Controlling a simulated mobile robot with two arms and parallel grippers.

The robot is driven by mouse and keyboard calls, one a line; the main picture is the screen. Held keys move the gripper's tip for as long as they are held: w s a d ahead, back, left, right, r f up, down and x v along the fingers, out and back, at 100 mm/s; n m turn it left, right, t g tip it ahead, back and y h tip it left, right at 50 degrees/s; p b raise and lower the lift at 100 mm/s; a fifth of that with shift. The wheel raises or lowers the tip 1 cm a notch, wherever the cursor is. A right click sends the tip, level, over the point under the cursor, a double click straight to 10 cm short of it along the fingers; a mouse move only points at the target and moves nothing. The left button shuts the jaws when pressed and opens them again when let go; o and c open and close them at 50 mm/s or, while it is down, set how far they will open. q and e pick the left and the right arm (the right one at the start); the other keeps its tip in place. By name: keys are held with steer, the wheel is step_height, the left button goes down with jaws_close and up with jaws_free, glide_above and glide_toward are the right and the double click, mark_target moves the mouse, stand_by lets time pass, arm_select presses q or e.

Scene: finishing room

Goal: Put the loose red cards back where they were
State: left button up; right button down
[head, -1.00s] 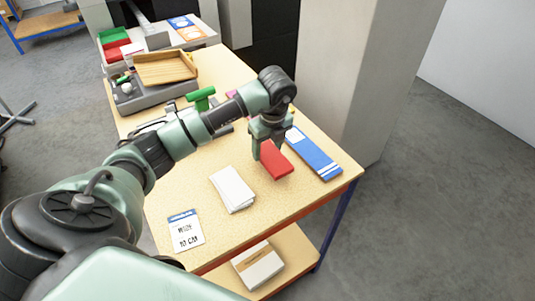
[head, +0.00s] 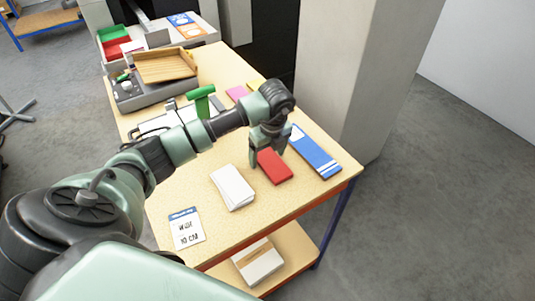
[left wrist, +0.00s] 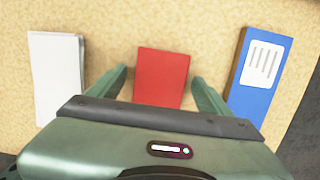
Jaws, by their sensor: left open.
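The red cards (head: 274,167) lie as a flat stack on the table, between a white stack and a blue box. They also show in the left wrist view (left wrist: 160,77), between my open fingers. My left gripper (head: 267,157) is open, just above and behind the red stack. In the left wrist view my left gripper (left wrist: 160,85) has one finger on each side of the stack, with gaps. Whether the fingers touch the table is hard to tell. My right gripper is not in view.
The white stack (head: 232,187) is left of the red cards and the blue box (head: 316,152) right. A printed card (head: 187,229) lies at the table's front left. A wooden tray (head: 166,66) and a green-handled device (head: 202,98) stand farther back.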

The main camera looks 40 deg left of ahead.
mark_target(271, 161)
arm_select(q)
steer(key=shift+r, duration=0.55)
step_height(271, 161, up, 11)
steer(key=d+b, duration=0.1)
steer(key=b, duration=0.1)
steer(key=shift+s+d, duration=0.35)
